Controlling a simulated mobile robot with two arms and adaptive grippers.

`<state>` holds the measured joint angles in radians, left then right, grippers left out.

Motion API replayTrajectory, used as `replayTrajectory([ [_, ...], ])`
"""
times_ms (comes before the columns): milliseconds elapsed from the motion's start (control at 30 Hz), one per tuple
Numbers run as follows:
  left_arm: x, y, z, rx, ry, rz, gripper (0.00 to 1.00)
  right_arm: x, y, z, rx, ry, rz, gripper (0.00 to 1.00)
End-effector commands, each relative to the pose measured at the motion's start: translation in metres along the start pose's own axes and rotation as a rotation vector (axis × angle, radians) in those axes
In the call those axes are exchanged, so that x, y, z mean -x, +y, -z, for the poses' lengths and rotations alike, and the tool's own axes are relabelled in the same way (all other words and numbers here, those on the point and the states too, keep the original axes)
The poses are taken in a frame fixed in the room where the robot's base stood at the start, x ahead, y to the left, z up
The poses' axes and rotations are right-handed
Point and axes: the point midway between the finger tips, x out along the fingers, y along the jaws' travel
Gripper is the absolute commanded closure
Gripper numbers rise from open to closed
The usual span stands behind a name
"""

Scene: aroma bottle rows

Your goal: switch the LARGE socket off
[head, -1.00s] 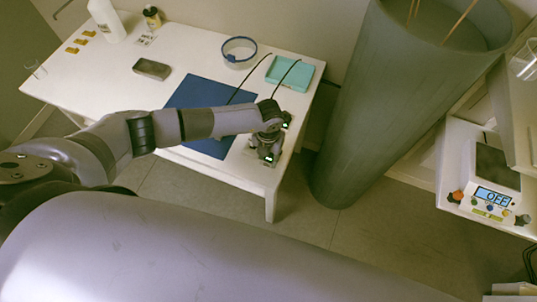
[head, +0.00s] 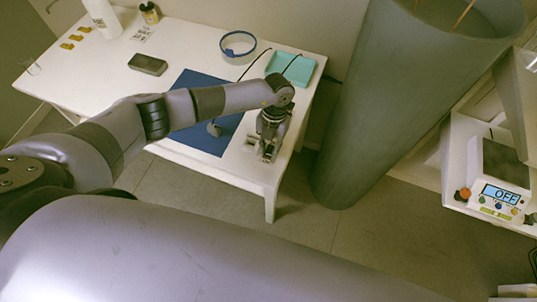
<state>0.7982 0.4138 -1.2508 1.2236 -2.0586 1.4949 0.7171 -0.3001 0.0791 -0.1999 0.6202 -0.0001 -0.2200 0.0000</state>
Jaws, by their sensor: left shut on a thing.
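My left gripper (head: 267,154) comes in from the left and points down over the front right corner of the white table (head: 120,85). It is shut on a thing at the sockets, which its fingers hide. Part of a small pale socket unit (head: 251,144) shows just left of the fingers. Which socket is the large one, and whether any light is lit, I cannot tell. Two black cords (head: 254,63) run toward that corner and pass behind my arm. My right gripper is not in view.
A blue mat (head: 196,84) lies left of the gripper, with a small grey round thing (head: 214,129) on it. A teal tray (head: 291,68) and a blue-rimmed bowl (head: 238,46) stand behind. A tall grey cylinder (head: 395,95) stands right of the table.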

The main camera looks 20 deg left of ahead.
Motion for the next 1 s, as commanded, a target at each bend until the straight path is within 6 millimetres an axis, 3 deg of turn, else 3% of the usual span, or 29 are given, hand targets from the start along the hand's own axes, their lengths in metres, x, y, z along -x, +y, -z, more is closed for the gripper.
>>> replayTrajectory([
  [100,-0.001,0.0,-0.003,0.003,0.038,0.001,1.0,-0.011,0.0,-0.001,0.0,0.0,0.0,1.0],
  [433,0.002,0.0,-0.002,0.001,0.049,0.001,1.0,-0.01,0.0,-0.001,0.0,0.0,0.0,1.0],
  [467,0.002,0.0,-0.002,0.001,0.049,0.001,0.78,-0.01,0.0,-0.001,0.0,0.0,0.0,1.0],
  [567,0.002,0.0,-0.002,0.001,0.049,0.001,0.71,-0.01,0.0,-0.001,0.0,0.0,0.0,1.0],
  [867,0.002,0.0,-0.002,0.0,0.049,0.001,0.7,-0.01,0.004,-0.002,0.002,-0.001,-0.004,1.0],
  [1000,0.012,0.0,-0.003,0.0,0.048,0.001,0.7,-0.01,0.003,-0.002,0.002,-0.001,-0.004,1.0],
])
